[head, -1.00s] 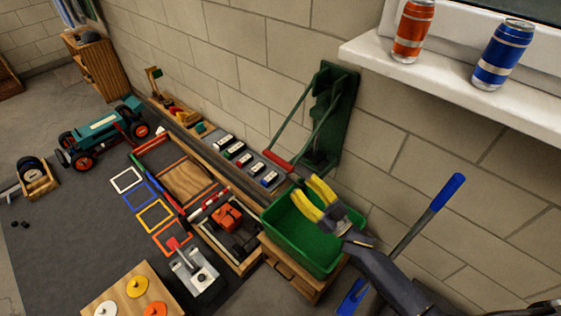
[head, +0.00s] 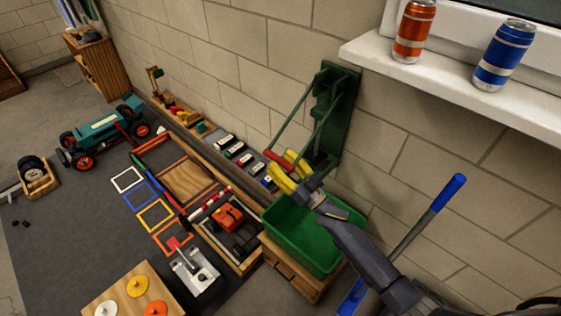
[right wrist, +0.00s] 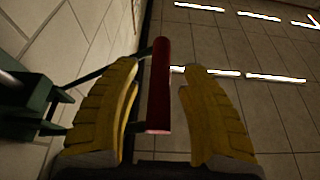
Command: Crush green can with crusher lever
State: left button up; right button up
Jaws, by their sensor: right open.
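The green can crusher (head: 329,115) is mounted on the wall, with thin green lever arms leading down to a red handle (head: 273,156). My right gripper (head: 281,162), with yellow fingers, is open at the handle. In the right wrist view the red handle (right wrist: 160,85) lies between the two open fingers, with a visible gap to the right finger. The crusher's green frame (right wrist: 25,105) shows at the left there. I see no green can in either view; the inside of the crusher is partly hidden. My left gripper is not in view.
A green bin (head: 300,240) stands below the crusher, under my right arm. An orange can (head: 414,32) and a blue can (head: 503,55) stand on the window sill (head: 440,75). A blue-handled tool (head: 425,215) leans at the wall, right of the bin.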

jog(key=shift+c, duration=0.3)
grip_shut()
dwell(0.3)
